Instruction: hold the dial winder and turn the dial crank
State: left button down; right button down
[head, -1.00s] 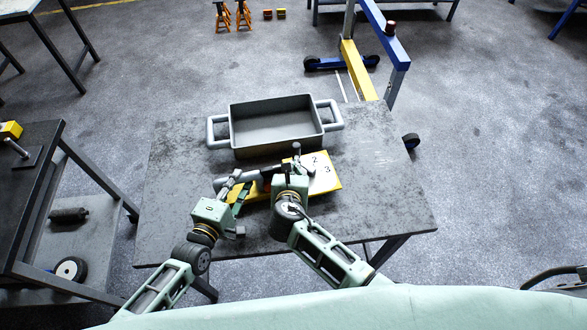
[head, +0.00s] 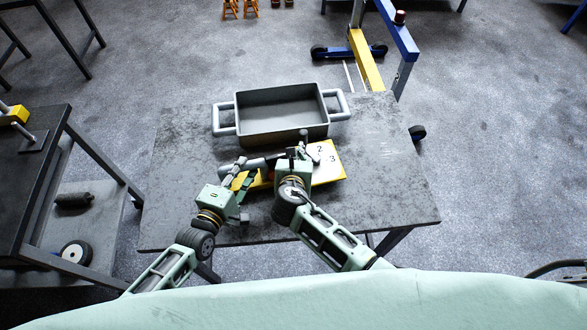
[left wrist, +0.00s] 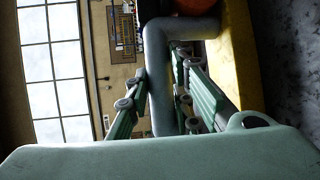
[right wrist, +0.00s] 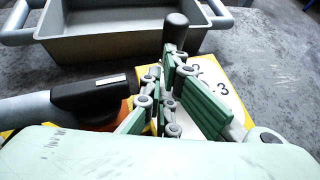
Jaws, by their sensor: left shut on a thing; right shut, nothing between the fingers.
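The dial winder (head: 328,174) lies on the table, with a yellow body and a white numbered dial (right wrist: 222,88). My left gripper (head: 240,172) is shut on its grey bent handle, which runs between the fingers in the left wrist view (left wrist: 162,90). The crank's black-topped knob (right wrist: 175,32) stands upright beside the dial. My right gripper (right wrist: 172,100) is shut with nothing between its fingers, close in front of the knob. Whether they touch cannot be told. A black part with a white mark (right wrist: 90,95) sits at the handle's end, over something orange. My right gripper hides part of the winder.
A grey tray with two side handles (head: 283,135) stands just behind the winder on the dark table (head: 400,200). The table's right part is clear. A dark workbench (head: 30,150) stands at the left. A blue and yellow hoist (head: 370,60) stands behind the table.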

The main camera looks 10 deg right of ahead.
pick_arm(q)
jog(key=shift+s+f, duration=0.3)
jog(key=shift+f, duration=0.3)
pick_arm(e)
jog(key=s, duration=0.2)
jog(key=s+a, duration=0.1)
jog(key=shift+s+f, duration=0.2)
jog(key=shift+s, duration=0.15)
jog(key=a+v, duration=0.1)
jog(key=v, duration=0.8)
jog(key=shift+r, duration=0.3)
jog(key=shift+s, duration=0.1)
pick_arm(q)
jog(key=c, duration=1.7)
grip_release()
jog(key=shift+c, duration=0.2)
jog(key=shift+o, duration=1.4)
jog(key=shift+w+r, duration=0.1)
jog(key=shift+w, duration=0.05)
jog(key=shift+r, duration=0.1)
jog(key=shift+r, duration=0.1)
